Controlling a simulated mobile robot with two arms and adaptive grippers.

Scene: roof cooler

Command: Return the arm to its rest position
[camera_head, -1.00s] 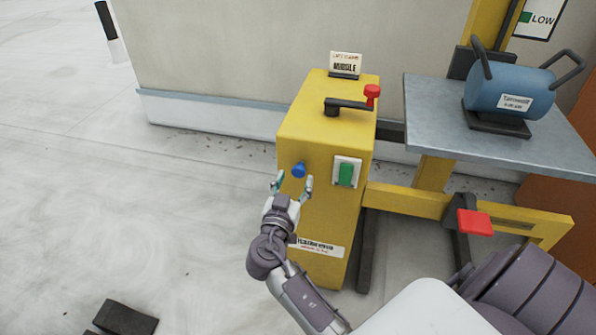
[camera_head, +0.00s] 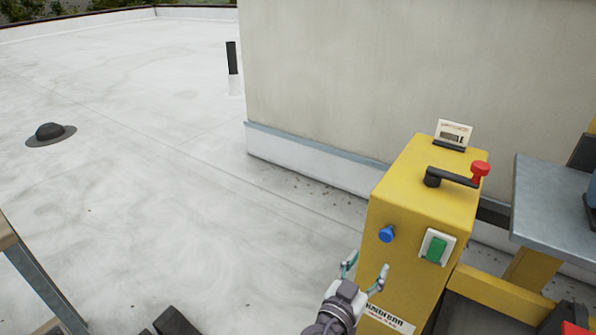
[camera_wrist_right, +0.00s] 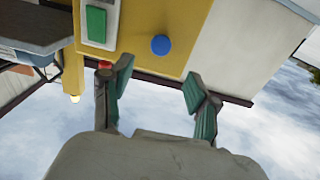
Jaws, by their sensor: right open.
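My right gripper (camera_head: 364,277) is open and empty in front of the yellow cabinet (camera_head: 410,215), below and left of its blue knob (camera_head: 386,234). In the right wrist view, the open fingers (camera_wrist_right: 158,92) point toward the cabinet's front (camera_wrist_right: 145,20). The blue knob (camera_wrist_right: 161,45) lies beyond the gap between the fingertips, apart from both. My left gripper is not in view.
The cabinet carries a green switch (camera_head: 436,248), a red-knobbed crank (camera_head: 458,177) and a small sign (camera_head: 453,133). A grey table (camera_head: 555,215) stands at the right. A black roof vent (camera_head: 50,132) is at the left. The pale roof between is largely clear.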

